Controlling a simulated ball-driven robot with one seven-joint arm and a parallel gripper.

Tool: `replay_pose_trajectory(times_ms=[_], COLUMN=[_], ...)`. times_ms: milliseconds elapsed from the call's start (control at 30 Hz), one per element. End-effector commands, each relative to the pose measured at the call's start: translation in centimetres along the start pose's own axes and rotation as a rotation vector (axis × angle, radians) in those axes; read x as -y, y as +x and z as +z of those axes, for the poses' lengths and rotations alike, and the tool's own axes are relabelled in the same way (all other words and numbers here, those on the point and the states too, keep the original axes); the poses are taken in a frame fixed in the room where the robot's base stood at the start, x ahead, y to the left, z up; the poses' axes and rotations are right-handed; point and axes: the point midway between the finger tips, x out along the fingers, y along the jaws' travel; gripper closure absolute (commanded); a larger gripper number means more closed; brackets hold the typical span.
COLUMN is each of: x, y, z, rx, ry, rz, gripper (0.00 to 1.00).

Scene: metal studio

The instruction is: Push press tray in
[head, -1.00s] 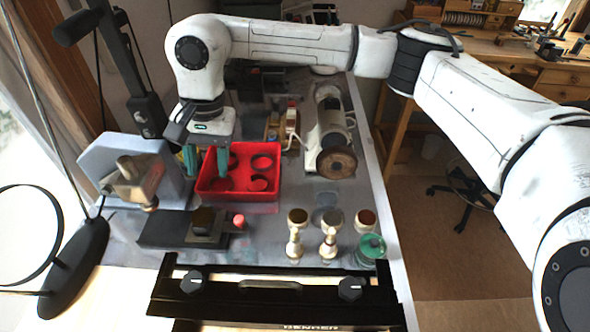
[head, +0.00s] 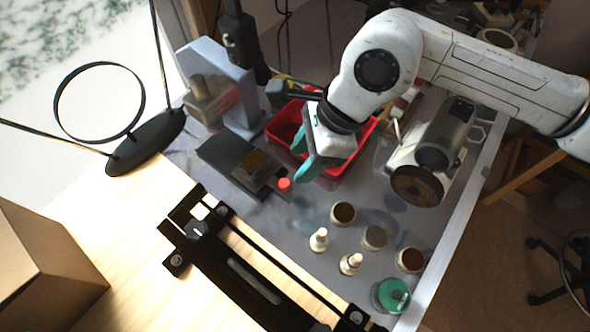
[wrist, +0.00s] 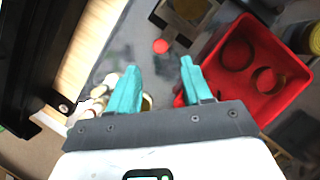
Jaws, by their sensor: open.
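The press tray appears to be the flat black plate (head: 222,158) with a dark block (head: 255,163) and a red knob (head: 284,184) at its front-right end. It lies in front of the grey-blue press frame (head: 233,85), sticking out of it. How far in it sits is hard to tell. My gripper (head: 299,167) is open and empty, pointing down just behind and right of the red knob. In the wrist view the teal fingertips (wrist: 160,66) are apart, with the red knob (wrist: 160,46) just beyond them, not touching as far as I see.
A red bin (head: 353,150) with round holes stands right behind my gripper. Small stampers (head: 319,240), round pots (head: 343,213) and a green-topped jar (head: 391,294) stand at front right. A grinder-like machine (head: 430,165) is at right. A black rail frame (head: 250,280) crosses the front.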

Motion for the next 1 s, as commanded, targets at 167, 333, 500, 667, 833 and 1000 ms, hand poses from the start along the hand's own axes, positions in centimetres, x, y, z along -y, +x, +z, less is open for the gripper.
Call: replay_pose_trajectory(times_ms=[167,333,500,667,833,1000], x=[0.0,0.0,0.0,0.1,0.1,0.1], y=[3.2,5.7,7.0,7.4,7.4,7.3], z=[0.1,0.1,0.0,0.0,0.0,0.0], rx=[0.001,0.001,0.001,0.000,0.000,0.000], ry=[0.002,0.000,0.000,-0.001,-0.001,-0.001], rz=[0.003,0.002,0.000,-0.002,-0.001,-0.001], gripper=[0.51,0.51,0.51,0.51,0.51,0.67])
